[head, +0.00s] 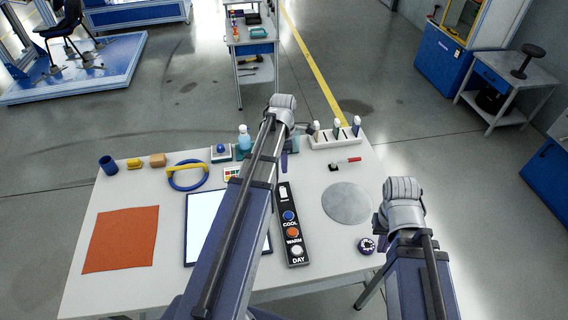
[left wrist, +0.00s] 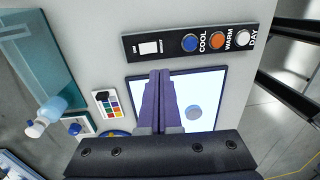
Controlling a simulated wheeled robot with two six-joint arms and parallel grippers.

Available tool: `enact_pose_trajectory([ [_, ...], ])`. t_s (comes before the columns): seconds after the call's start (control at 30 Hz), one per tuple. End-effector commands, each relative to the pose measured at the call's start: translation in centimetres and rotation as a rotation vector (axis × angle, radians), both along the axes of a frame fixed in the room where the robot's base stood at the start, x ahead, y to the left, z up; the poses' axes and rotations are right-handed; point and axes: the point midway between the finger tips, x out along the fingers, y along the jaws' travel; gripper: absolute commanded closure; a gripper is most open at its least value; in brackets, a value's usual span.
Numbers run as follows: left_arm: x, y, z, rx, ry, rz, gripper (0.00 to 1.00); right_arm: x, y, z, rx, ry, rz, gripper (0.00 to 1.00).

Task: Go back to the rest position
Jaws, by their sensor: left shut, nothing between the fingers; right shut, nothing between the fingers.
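My left arm reaches up across the table in the head view. Its purple gripper (head: 289,150) points down near the table's back edge, above the table. In the left wrist view the left gripper's fingers (left wrist: 160,100) are together with nothing between them, in front of the white panel. My right arm is at the table's right edge. Its gripper (head: 380,230) shows only partly beside the wrist, shut and empty, near a round purple-and-white knob (head: 367,245).
The white table (head: 170,285) holds an orange cloth (head: 120,240), a white panel (head: 200,225), a black button strip (head: 297,254), a grey disc (head: 347,203), a blue ring (head: 172,180) and a bottle rack (head: 335,140). Floor is open behind the table.

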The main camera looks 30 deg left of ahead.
Motion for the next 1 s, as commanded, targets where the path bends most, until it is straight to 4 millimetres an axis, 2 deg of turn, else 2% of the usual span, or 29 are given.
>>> enact_pose_trajectory([
  [0.07,0.0,0.0,0.5,0.0,0.0,0.0,1.0,0.0,0.0,0.5,0.0,0.0,-0.001,1.0],
  [0.57,0.0,-0.1,0.4,0.0,0.0,-0.001,1.0,0.0,0.0,0.4,0.0,0.0,-0.001,1.0],
  [0.67,-0.3,-0.8,0.2,0.0,-0.002,-0.049,1.0,0.0,0.0,0.2,0.0,0.0,-0.001,1.0],
  [0.77,-1.0,-3.1,-0.3,-0.001,-0.007,-0.219,1.0,0.0,0.0,-0.3,0.0,0.0,-0.001,1.0],
  [0.87,-2.4,-6.7,-1.1,-0.003,-0.014,-0.517,1.0,0.0,0.0,-1.0,0.0,0.0,0.0,1.0],
  [1.0,-4.8,-11.8,-2.1,-0.009,-0.017,-1.004,1.0,0.0,0.0,-2.1,0.0,0.0,0.0,1.0],
])
